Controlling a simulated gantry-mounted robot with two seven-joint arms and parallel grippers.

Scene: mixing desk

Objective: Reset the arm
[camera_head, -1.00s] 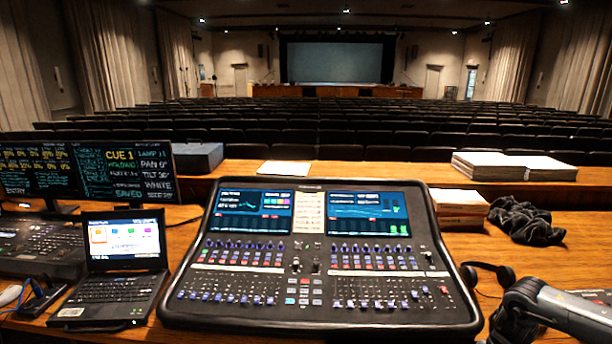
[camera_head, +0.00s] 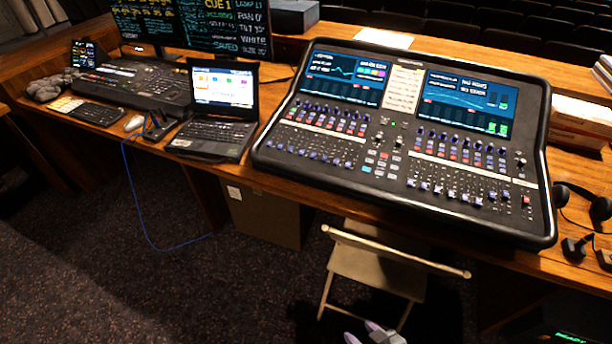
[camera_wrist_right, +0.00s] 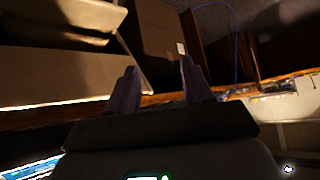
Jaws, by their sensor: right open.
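My right gripper (camera_head: 368,335) shows at the bottom edge of the head view, low in front of the desk and just below the folding chair. Only its pale purple-grey fingertips show there. In the right wrist view its two fingers (camera_wrist_right: 158,85) stand apart with nothing between them. The rest of the right arm is mostly out of the head view. My left gripper is not in view.
A beige folding chair (camera_head: 375,268) stands under the desk's front edge. A cardboard box (camera_head: 262,213) is beneath the desk. The mixing console (camera_head: 262,148), laptop (camera_head: 213,130) and headphones (camera_head: 598,208) are on the desk. A blue cable (camera_head: 148,235) hangs down. Dark carpet is open at left.

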